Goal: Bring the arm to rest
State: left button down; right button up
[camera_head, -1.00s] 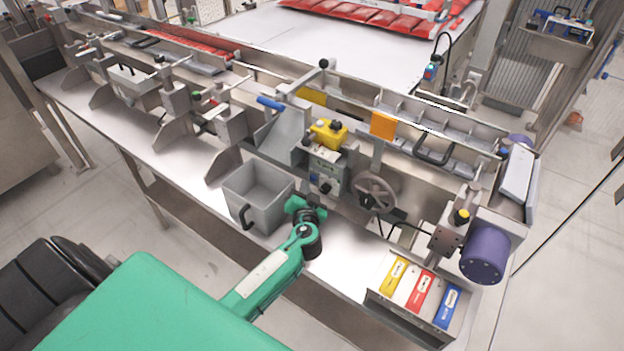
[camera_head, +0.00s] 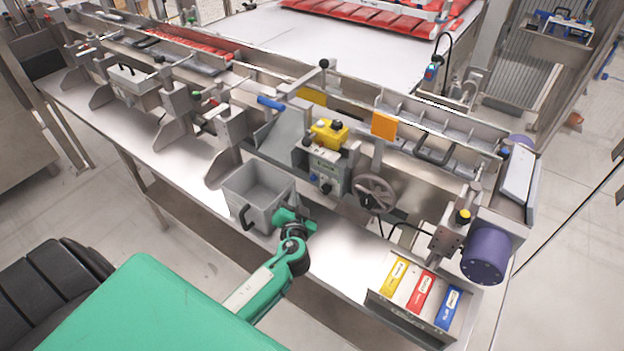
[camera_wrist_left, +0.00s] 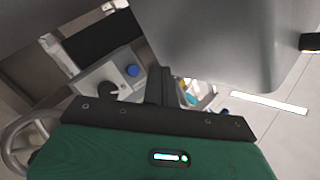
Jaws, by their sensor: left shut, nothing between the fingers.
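My left arm (camera_head: 262,290) is green with dark joints and reaches in from the lower left in the head view. Its gripper (camera_head: 290,218) is at the front right side of the grey bin (camera_head: 240,190), close to its wall; I cannot tell if they touch. In the left wrist view the dark fingers (camera_wrist_left: 160,86) are together and hold nothing. The bin's grey wall (camera_wrist_left: 225,40) fills much of the upper part of that view. My right gripper is in neither view.
The bin stands on a steel bench. Behind it are a control box (camera_head: 322,168) and a handwheel (camera_head: 376,193). To the right are a holder with yellow, red and blue labelled items (camera_head: 420,293) and a purple motor (camera_head: 487,255). The bench (camera_head: 340,258) right of the arm is clear.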

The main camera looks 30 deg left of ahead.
pick_arm(q)
jog(key=shift+f, duration=0.15)
dwell(0.4)
jog(key=s+g, duration=0.1)
jog(key=s, duration=0.1)
jog(key=s+f+n+g, duration=0.1)
jog(key=s, duration=0.2)
jog(key=s+g, duration=0.1)
jog(key=s, duration=0.1)
jog(key=shift+s+d+f+n+h, duration=0.2)
jog(key=shift+f+n+h, duration=0.1)
jog(key=shift+f+n, duration=0.1)
jog(key=s+d+m+g+h, duration=0.1)
jog(key=s+d+g+h, duration=0.25)
jog(key=s, duration=0.35)
jog(key=s+d+r+m+g+h, duration=0.1)
jog(key=s+d+g+h, duration=0.1)
jog(key=s+d, duration=0.4)
jog(key=s+d+m+g+h, duration=0.1)
jog(key=s+d+g+h, duration=0.15)
jog(key=s, duration=0.65)
notch_tip(320, 180, down, 28)
jog(key=p, duration=0.2)
jog(key=s+a+f+g+p, duration=0.1)
jog(key=s+a+f+g, duration=0.1)
jog(key=s+f, duration=1.7)
jog(key=shift+a+f, duration=0.15)
jog(key=shift+a, duration=0.3)
